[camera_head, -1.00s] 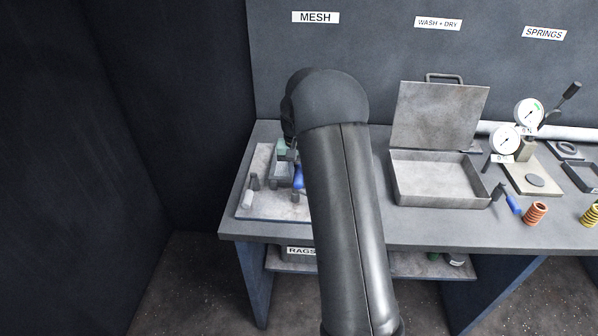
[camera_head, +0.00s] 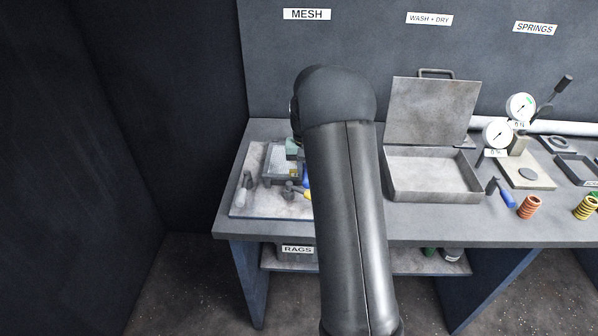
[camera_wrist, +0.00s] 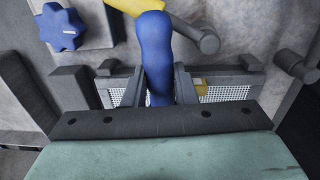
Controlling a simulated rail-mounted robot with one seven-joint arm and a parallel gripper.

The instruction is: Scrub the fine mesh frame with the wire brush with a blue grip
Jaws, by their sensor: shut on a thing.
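In the wrist view my gripper (camera_wrist: 158,88) is shut on a blue grip (camera_wrist: 156,45), which stands up between the two fingers. I take it for the wire brush; its bristles are hidden. Behind the fingers is the fine mesh frame, with white mesh (camera_wrist: 225,93) showing on both sides of the grip. Whether the bristles touch the mesh cannot be seen. In the head view the fixture tray (camera_head: 240,212) is at the left end of the bench, and my arm covers its right part and most of the gripper.
A blue star knob (camera_wrist: 62,27) and a yellow handle-like part (camera_wrist: 135,5) are close to the fingers. Grey posts (camera_wrist: 297,66) stand at the right.

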